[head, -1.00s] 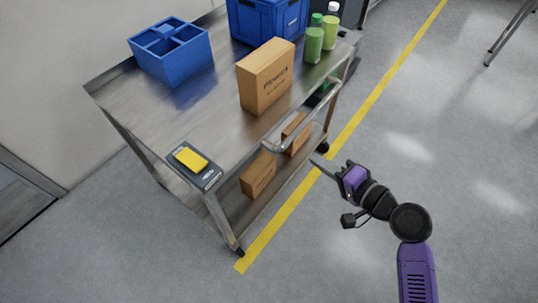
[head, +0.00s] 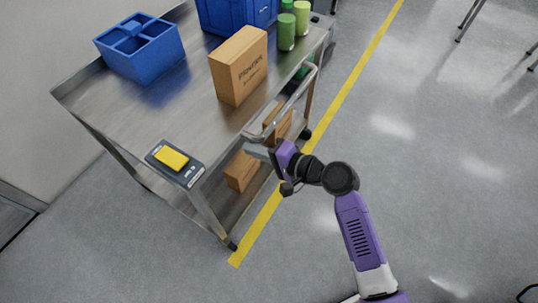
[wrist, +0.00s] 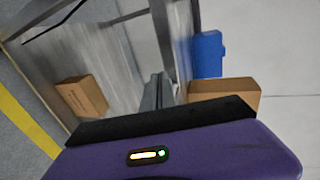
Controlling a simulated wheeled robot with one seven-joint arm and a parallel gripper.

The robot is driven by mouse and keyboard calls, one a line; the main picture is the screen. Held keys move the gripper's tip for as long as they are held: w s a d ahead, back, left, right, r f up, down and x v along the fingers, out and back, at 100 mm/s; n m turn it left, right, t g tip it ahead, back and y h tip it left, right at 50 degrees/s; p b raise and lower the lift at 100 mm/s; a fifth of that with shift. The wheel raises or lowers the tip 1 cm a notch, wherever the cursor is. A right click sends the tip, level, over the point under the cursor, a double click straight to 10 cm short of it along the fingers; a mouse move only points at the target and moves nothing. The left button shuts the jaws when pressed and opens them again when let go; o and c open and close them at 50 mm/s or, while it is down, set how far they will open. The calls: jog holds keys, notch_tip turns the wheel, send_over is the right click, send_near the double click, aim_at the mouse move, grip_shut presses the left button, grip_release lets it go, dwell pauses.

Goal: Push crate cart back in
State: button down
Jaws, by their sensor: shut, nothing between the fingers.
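The steel crate cart (head: 130,115) stands left of centre in the head view, with its handle side facing my arm. Its tubular handle (head: 297,95) sticks out at the near right end. My gripper (head: 254,150) is shut and empty, at the near end of the handle. Whether it touches the handle or the cart I cannot tell. In the wrist view the shut fingers (wrist: 158,92) point toward the cart's steel surfaces. Near wheels (head: 232,245) stand close to a yellow floor line (head: 345,95).
On the cart top are a blue divided crate (head: 140,50), a larger blue crate (head: 235,15), a carton (head: 238,65), green bottles (head: 287,30) and a scale with a yellow top (head: 172,158). Cartons (head: 242,170) lie on the lower shelf.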

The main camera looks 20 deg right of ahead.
jog(key=shift+w+a, duration=0.7)
jog(key=shift+w, duration=0.25)
jog(key=shift+w+a, duration=0.1)
